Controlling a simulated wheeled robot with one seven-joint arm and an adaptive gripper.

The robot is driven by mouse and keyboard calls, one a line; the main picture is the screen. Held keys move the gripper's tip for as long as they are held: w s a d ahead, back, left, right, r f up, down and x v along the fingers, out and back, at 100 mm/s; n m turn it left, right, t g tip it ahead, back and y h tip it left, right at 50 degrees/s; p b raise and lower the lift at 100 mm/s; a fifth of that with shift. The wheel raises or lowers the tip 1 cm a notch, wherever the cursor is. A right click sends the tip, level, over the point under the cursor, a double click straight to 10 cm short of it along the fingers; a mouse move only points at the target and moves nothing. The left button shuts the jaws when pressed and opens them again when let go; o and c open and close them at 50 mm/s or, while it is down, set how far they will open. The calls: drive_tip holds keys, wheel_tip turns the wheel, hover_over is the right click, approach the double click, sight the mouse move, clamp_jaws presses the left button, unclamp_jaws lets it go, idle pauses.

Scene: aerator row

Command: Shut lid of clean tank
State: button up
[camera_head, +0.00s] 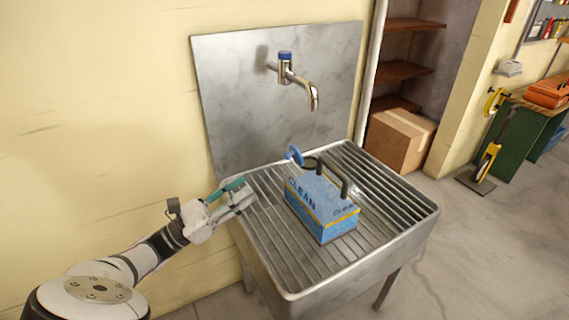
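The clean tank (322,207) is a blue box marked CLEAN, with a yellow stripe and a dark handle (333,178) on top. It stands on the slatted metal sink. A round blue lid (294,155) stands raised and tilted at the tank's back left corner, so it looks open. A dark curved piece shows beside it; the opening under the lid cannot be made out. My gripper (243,192) is left of the tank, above the sink's left edge, apart from both tank and lid. Its finger gap is too small to judge.
A wall tap (311,96) with a blue knob hangs above and behind the tank, before a metal splashback (235,85). The slats right of the tank are bare. A cardboard box (400,140) stands on the floor behind the sink to the right.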

drive_tip(key=b+x, duration=0.2)
drive_tip(key=x, duration=1)
drive_tip(key=shift+f, duration=0.1)
drive_tip(key=shift+c, duration=0.5)
clamp_jaws()
